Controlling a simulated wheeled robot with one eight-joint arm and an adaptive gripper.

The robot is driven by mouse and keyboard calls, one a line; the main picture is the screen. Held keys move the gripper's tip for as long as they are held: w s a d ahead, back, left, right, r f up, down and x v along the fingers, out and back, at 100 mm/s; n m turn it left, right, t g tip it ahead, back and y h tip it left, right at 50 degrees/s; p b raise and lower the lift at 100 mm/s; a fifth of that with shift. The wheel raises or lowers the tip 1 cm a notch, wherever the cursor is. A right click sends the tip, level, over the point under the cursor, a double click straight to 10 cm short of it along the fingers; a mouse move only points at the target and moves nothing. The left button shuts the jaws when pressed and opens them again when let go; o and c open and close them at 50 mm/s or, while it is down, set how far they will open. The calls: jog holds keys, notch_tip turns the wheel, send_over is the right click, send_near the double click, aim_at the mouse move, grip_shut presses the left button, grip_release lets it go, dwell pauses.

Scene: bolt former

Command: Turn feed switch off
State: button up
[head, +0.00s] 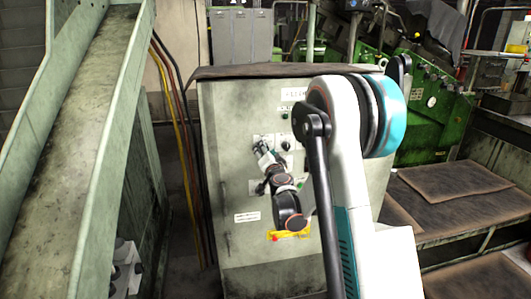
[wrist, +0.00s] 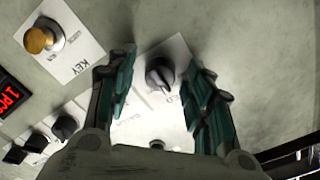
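The feed switch (wrist: 160,73) is a black rotary knob on a white plate in the wrist view, with part of a label ending in "ED" beside it. Its pale pointer mark faces down and slightly right in that view. My gripper (wrist: 161,68) is open, with one green-padded finger on each side of the knob. Gaps show between the knob and both fingers, and contact is not visible. In the head view my gripper (head: 261,150) is at the upper part of the grey control cabinet (head: 235,205), and hides the feed switch there.
A brass key switch (wrist: 38,40), a red display (wrist: 12,95) and several black knobs (wrist: 65,127) lie left of my gripper in the wrist view. Another black knob (head: 286,146) shows right of it in the head view. Cables (head: 180,130) run along the cabinet's left side.

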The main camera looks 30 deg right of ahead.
jog(key=v, duration=1.2)
dwell(0.3)
